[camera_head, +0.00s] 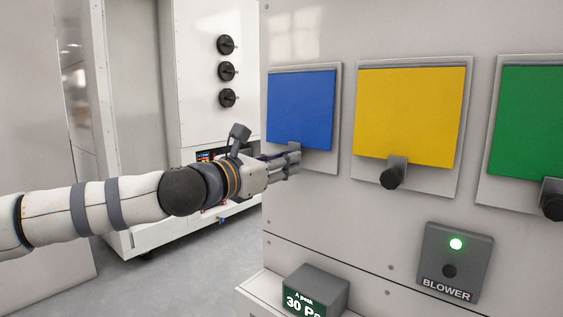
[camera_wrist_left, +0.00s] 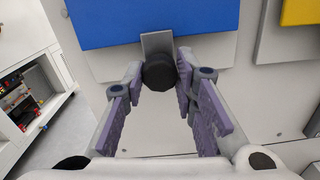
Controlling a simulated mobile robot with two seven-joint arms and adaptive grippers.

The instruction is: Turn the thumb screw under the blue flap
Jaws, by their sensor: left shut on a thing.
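The blue flap (camera_head: 301,108) hangs on a pale plate on the panel at the left. In the left wrist view the blue flap (camera_wrist_left: 150,22) is at the top. A grey bracket (camera_wrist_left: 156,42) shows below its lower edge. The black thumb screw (camera_wrist_left: 159,73) sits on this bracket, with its knob towards the camera. My left gripper (camera_head: 293,160) is at the lower edge of the blue flap. Its fingers are shut on the thumb screw, one on each side of the knob. In the head view my gripper hides this screw. My right gripper is not in view.
To the right are a yellow flap (camera_head: 409,116) and a green flap (camera_head: 533,122), each with its own black knob below. A blower box (camera_head: 455,262) with a green light and a grey display box (camera_head: 316,287) are lower down. An open cabinet stands behind on the left.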

